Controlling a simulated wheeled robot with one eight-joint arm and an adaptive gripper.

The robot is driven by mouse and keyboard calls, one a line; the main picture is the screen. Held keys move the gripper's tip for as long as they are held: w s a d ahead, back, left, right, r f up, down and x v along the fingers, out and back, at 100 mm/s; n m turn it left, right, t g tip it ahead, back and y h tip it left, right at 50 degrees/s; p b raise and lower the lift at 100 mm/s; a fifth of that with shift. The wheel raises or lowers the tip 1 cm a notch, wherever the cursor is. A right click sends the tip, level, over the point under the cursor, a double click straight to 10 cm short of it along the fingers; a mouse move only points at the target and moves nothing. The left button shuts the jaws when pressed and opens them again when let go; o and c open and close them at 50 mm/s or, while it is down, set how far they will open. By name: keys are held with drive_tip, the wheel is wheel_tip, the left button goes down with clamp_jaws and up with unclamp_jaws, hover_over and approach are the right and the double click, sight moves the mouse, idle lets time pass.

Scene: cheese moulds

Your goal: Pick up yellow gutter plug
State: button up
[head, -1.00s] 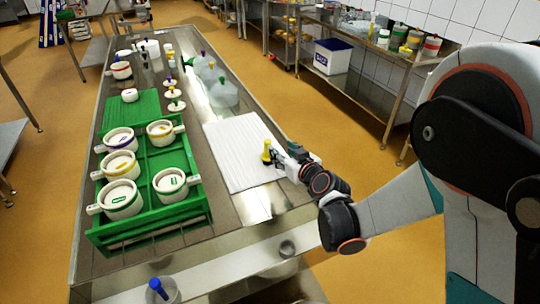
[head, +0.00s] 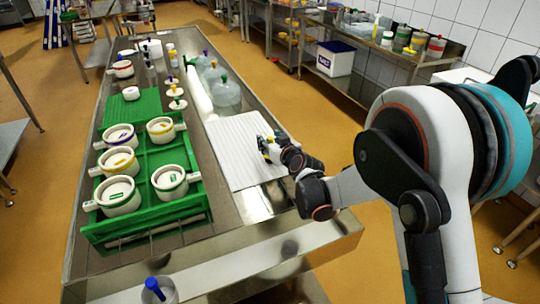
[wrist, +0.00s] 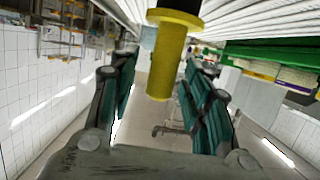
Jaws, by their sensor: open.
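The yellow gutter plug (wrist: 166,62) shows in the wrist view as a cylinder with a wider flange and a dark part beyond it. It lies between the two teal-padded fingers of my gripper (wrist: 160,85), with gaps visible on both sides. In the head view, my gripper (head: 270,147) is low over the white ribbed mat (head: 232,135). It hides most of the plug there, and only a little yellow shows. My gripper is open.
A green crate (head: 150,222) with several white moulds stands left of the mat on the steel table (head: 300,243). Clear domed vessels (head: 226,92) stand behind the mat. A blue-handled object (head: 155,288) is at the front.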

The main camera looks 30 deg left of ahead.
clamp_jaws()
idle(0.3)
